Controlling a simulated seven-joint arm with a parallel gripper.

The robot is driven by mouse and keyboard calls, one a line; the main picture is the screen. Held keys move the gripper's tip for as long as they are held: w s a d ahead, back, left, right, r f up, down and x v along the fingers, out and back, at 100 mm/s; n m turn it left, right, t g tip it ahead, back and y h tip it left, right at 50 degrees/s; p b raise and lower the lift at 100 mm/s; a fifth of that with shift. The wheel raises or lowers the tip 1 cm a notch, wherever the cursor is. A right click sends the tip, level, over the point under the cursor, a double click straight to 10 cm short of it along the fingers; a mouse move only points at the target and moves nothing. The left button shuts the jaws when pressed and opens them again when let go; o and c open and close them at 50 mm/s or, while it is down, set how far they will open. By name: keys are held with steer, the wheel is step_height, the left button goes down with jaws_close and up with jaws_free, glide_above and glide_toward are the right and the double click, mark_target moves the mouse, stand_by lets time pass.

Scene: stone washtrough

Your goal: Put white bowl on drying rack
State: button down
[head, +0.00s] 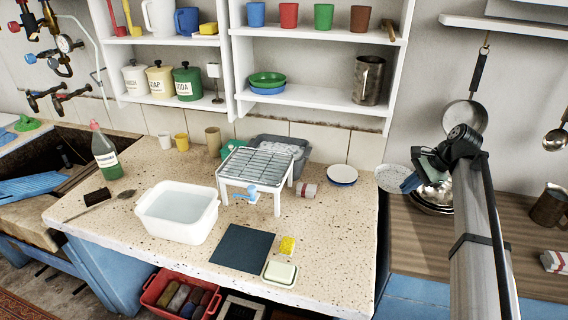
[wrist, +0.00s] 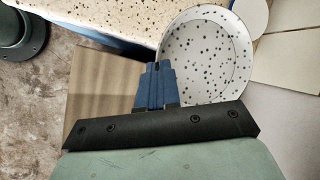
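The white bowl with dark speckles (head: 393,176) is at the right end of the stone counter in the head view, by the border with the wooden worktop. In the wrist view the bowl (wrist: 208,50) shows its inside. My gripper (head: 410,182) is at the bowl's right side. In the wrist view its blue fingers (wrist: 155,85) are close together over the bowl's rim, and it looks shut on that rim. Whether the bowl touches the counter is unclear. The drying rack (head: 258,165), a metal grid on white legs, stands mid-counter.
A blue-rimmed white plate (head: 342,175) and a rolled cloth (head: 308,190) lie between bowl and rack. A grey tub (head: 290,143) stands behind the rack, a white basin (head: 178,212) to its left. Metal bowls (head: 432,199) sit under my arm. The rack's top looks empty.

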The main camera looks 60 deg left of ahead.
steer(key=s+a+r+n, duration=0.1)
steer(key=s+a+r, duration=0.1)
steer(key=s+a, duration=0.6)
steer(key=s+a+r+n, duration=0.1)
steer(key=s+a+r, duration=0.3)
steer(key=a, duration=0.6)
step_height(320, 180, up, 3)
steer(key=n+g+h, duration=0.2)
steer(key=n, duration=0.1)
glide_above(261, 172)
steer(key=w+d, duration=0.1)
steer(key=w, duration=0.1)
steer(key=shift+d+f, duration=0.15)
steer(key=shift+f, duration=4.45)
steer(key=shift+f, duration=0.1)
steer(key=c, duration=1.4)
jaws_free()
steer(key=shift+o, duration=0.2)
steer(key=v, duration=1.2)
steer(key=shift+s+d, duration=0.2)
steer(key=shift+d, duration=0.05)
